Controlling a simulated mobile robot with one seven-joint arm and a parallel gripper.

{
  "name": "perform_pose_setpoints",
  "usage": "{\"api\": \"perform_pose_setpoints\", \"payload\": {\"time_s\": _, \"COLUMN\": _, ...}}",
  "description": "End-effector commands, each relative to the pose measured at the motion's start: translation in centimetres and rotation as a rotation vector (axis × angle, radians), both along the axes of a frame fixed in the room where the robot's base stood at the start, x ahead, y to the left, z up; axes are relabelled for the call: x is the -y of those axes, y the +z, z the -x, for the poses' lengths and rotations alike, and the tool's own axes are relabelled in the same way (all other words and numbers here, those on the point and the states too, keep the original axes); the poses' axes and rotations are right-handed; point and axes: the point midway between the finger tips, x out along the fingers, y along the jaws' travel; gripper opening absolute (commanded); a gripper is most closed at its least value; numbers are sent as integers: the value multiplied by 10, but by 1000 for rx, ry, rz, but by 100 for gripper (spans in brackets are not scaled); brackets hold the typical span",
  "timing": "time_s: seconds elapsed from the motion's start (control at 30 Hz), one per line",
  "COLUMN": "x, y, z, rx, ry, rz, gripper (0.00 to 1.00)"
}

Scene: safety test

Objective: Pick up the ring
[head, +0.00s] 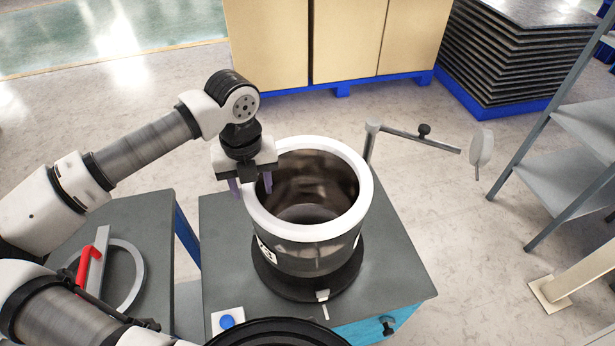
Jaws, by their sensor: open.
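A white ring (353,212) forms the top rim of a dark, see-through cylinder (318,256) that stands upright on a grey-topped cabinet. A second, grey ring (138,273) lies flat on the grey table at the left, with a red-handled tool across it. My gripper (251,187) is open and points down at the left edge of the white ring. One purple finger shows just outside the rim and the other over its inner side. I cannot tell whether the fingers touch the ring. The gripper hides a small part of the rim.
The red-handled tool (94,262) lies on the left table. Grey shelves (570,195) stand at the right.

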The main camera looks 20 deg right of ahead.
Motion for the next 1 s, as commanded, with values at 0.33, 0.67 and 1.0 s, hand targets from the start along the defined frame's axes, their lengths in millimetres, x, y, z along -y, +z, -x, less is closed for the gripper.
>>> {"api": "perform_pose_setpoints", "payload": {"time_s": 0.33, "x": 0, "y": 0, "z": 0, "rx": 0, "ry": 0, "rz": 0, "gripper": 24}}
{"api": "perform_pose_setpoints", "payload": {"time_s": 0.67, "x": 0, "y": 1, "z": 0, "rx": 1, "ry": 0, "rz": 1, "gripper": 0}}
{"api": "perform_pose_setpoints", "payload": {"time_s": 1.0, "x": 0, "y": 7, "z": -1, "rx": 3, "ry": 1, "rz": 1, "gripper": 0}}
